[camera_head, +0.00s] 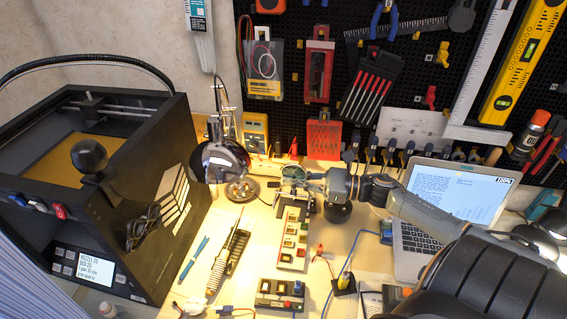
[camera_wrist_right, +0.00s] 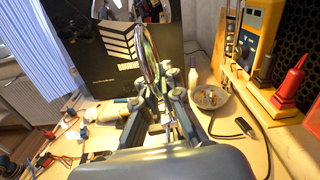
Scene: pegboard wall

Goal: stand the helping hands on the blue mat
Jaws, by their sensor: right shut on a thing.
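The helping hands, with a large round magnifier lens (camera_head: 222,160), show left of my right gripper (camera_head: 287,178) in the head view. In the right wrist view the lens (camera_wrist_right: 149,62) is seen nearly edge-on, just beyond the fingertips (camera_wrist_right: 162,108). My right gripper is shut on the helping hands; the grasped part is mostly hidden by the fingers. Whether the base touches the table cannot be told. I cannot make out the blue mat in either view. My left gripper is not in view.
A black 3D printer (camera_head: 135,225) fills the left. A small dish (camera_head: 240,190) stands near the lens. A yellow multimeter (camera_head: 255,130) stands by the pegboard. A tray of parts (camera_head: 293,238) lies below my gripper. An open laptop (camera_head: 455,190) stands at right.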

